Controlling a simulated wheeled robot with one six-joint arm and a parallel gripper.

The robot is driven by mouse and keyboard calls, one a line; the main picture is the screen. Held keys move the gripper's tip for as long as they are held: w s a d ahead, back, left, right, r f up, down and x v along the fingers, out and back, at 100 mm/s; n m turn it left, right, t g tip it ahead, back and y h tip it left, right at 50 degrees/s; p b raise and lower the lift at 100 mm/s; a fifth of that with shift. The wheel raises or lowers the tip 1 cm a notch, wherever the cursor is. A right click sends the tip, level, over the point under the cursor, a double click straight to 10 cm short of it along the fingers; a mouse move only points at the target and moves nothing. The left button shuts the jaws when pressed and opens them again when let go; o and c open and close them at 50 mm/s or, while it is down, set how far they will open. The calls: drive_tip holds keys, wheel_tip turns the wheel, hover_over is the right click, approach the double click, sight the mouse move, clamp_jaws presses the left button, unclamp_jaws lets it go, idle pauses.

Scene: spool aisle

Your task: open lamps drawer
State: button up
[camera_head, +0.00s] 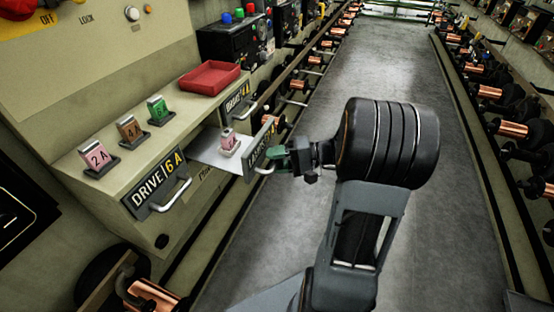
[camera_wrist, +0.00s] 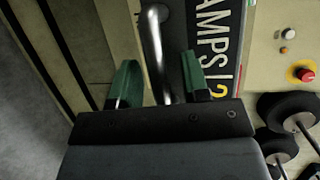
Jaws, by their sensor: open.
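The lamps drawer (camera_head: 210,150) stands pulled out of the olive cabinet, with its pale inside showing in the head view and a pink fuse block (camera_head: 229,143) in it. In the wrist view its front plate (camera_wrist: 212,45) reads "AMPS" with a yellow "2" below, partly cut off. Its bar handle (camera_wrist: 153,40) runs between the two green fingers of my gripper (camera_wrist: 160,80). The fingers are open, with gaps on both sides of the bar. In the head view my gripper (camera_head: 278,160) is at the drawer's front; contact with the handle cannot be told.
The "DRIVE 6A" drawer (camera_head: 155,184) is nearer, the "BRAKE 4A" drawer (camera_head: 238,97) farther back. Pink, brown and green fuse blocks (camera_head: 160,110) and a red tray (camera_head: 209,77) are on the cabinet top. Spool racks line both sides; the aisle floor (camera_head: 290,230) is clear.

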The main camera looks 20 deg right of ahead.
drive_tip(key=p+v, duration=0.1)
drive_tip(key=v, duration=1.2)
drive_tip(key=shift+s+d+p, duration=0.15)
drive_tip(key=shift+d+p, duration=0.2)
drive_tip(key=shift+r, duration=0.1)
wheel_tip(320, 180, down, 5)
drive_tip(key=s+m+g+h, duration=0.2)
drive_tip(key=m+h, duration=0.1)
drive_tip(key=m, duration=0.1)
drive_tip(key=s+a+r+n+g+h+p, duration=0.1)
drive_tip(key=s+a+r+g+h+p, duration=0.1)
drive_tip(key=a+r+g+h+p, duration=0.35)
drive_tip(key=a+r+n+t+h+p, duration=0.2)
drive_tip(key=a+r+p, duration=0.4)
drive_tip(key=r, duration=0.3)
drive_tip(key=a+r+n+t+h+p, duration=0.2)
drive_tip(key=a+r+n+h+p, duration=0.2)
drive_tip(key=r+p, duration=0.5)
drive_tip(key=a+r+n, duration=0.1)
drive_tip(key=a+n, duration=0.1)
drive_tip(key=shift+s+a+n, duration=0.25)
drive_tip(key=shift+s+n, duration=0.05)
drive_tip(key=shift+n, duration=0.1)
